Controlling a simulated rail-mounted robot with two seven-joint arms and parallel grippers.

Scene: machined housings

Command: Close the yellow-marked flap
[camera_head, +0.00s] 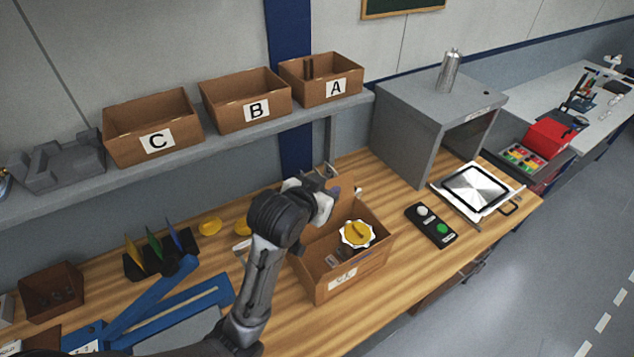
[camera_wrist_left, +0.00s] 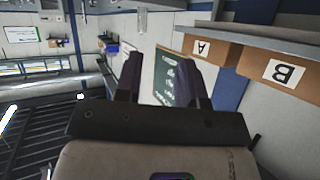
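An open brown cardboard box (camera_head: 375,268) stands on the wooden workbench. A white-rimmed part with a yellow centre (camera_head: 357,234) lies in it. A brown flap (camera_head: 346,188) stands raised at the box's back edge, partly hidden by my left gripper; I cannot clearly make out a yellow mark on it. My left gripper (camera_head: 331,172) is above the back left of the box, close to this flap; I cannot tell whether they touch. In the left wrist view the fingers (camera_wrist_left: 160,75) are apart with nothing between them. My right gripper is not in view.
Boxes C (camera_head: 180,143), B (camera_head: 265,112) and A (camera_head: 338,87) stand on the shelf behind. A grey open-fronted housing (camera_head: 400,130), a two-button panel (camera_head: 430,226) and a tray (camera_head: 452,205) are to the right. A blue frame (camera_head: 170,300) lies left; a plate rack stands behind it.

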